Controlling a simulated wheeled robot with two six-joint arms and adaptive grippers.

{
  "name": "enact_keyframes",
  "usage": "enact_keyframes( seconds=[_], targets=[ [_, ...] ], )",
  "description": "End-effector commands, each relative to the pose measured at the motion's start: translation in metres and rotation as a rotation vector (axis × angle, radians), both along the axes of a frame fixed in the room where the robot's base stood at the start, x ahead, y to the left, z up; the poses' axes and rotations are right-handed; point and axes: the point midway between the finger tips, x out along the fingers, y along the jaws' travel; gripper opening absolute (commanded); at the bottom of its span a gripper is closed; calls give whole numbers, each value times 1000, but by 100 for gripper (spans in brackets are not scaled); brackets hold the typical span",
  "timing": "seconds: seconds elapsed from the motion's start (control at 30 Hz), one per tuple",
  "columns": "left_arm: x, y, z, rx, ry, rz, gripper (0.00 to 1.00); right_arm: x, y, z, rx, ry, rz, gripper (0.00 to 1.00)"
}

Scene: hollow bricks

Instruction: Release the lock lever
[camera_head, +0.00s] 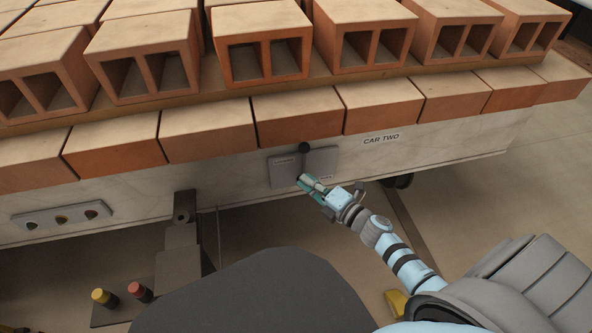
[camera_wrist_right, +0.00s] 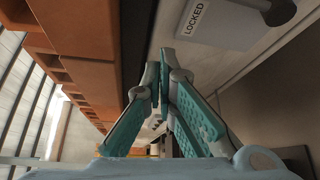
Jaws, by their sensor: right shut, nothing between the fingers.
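The lock lever shows as a dark round knob (camera_head: 305,147) at the top middle of a grey plate (camera_head: 283,171) on the side of the car labelled CAR TWO. In the right wrist view the dark knob (camera_wrist_right: 280,11) is at the top right, and the plate's LOCKED label (camera_wrist_right: 193,18) is beside it. My right gripper (camera_head: 303,180) is just below the knob, in front of the plate's lower part. Its teal fingers (camera_wrist_right: 161,78) are shut and empty, apart from the knob in the wrist view. My left gripper is not in view.
Rows of orange hollow bricks (camera_head: 265,50) stand on the car, with more bricks (camera_head: 297,118) along its edge. A yellow knob (camera_head: 102,297) and a red knob (camera_head: 138,291) are at lower left. Bare floor (camera_head: 540,150) lies to the right.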

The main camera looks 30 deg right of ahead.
Motion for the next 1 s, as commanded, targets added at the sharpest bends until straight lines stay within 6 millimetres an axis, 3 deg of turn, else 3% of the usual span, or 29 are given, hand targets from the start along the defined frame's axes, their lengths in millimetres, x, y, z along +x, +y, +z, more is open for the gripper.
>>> enact_keyframes(
  seconds=[0.37,0.63,0.83,1.0],
  targets=[
    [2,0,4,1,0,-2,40,8,2,1,7,3,-4,0],
    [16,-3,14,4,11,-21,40,57,15,-6,8,2,-6,0],
    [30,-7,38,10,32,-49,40,98,27,-11,9,4,-5,0],
    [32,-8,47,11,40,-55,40,95,-2,-4,4,5,-6,0]
  ],
)
